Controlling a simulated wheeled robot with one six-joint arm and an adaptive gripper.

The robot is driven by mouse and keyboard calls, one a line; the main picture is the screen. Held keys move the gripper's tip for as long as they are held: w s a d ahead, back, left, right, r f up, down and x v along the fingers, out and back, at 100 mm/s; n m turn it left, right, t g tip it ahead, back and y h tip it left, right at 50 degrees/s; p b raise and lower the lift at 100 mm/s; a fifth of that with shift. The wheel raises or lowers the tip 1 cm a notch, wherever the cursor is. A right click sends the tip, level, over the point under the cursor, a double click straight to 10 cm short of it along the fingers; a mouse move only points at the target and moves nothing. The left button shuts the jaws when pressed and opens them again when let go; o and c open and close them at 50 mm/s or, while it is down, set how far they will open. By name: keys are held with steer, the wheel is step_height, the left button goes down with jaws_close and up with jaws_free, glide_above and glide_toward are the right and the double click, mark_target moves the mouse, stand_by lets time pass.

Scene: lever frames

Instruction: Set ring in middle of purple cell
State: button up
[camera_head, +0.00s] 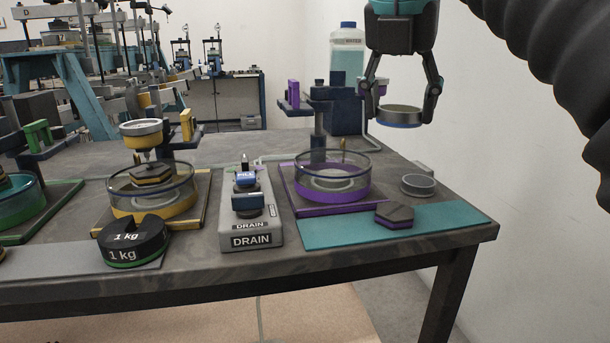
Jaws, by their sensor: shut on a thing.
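My gripper (402,108) hangs above the right end of the table, fingers pointing down. It is shut on a grey metal ring (400,115) with a blue lower edge, held level in the air. The purple cell (332,183) stands below and to the left of the ring, on a purple-edged base. It is a round clear-walled dish with a purple band, and a pale round disc lies inside it. The ring is apart from the cell, higher and to its right.
A purple-clamped post (318,110) rises behind the cell. A grey drain unit (250,215) and a yellow cell (152,200) stand left.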

steer(key=w+a+f, duration=0.4)
steer(key=w+a, duration=0.1)
steer(key=w+a+f, duration=0.3)
steer(key=shift+a, duration=0.15)
steer(key=shift+f+b, duration=0.85)
steer(key=shift+f, duration=1.1)
steer(key=shift+f, duration=0.15)
steer(key=o, duration=1.1)
steer(key=p+v, duration=0.1)
steer(key=v, duration=1.1)
steer(key=shift+p, duration=0.35)
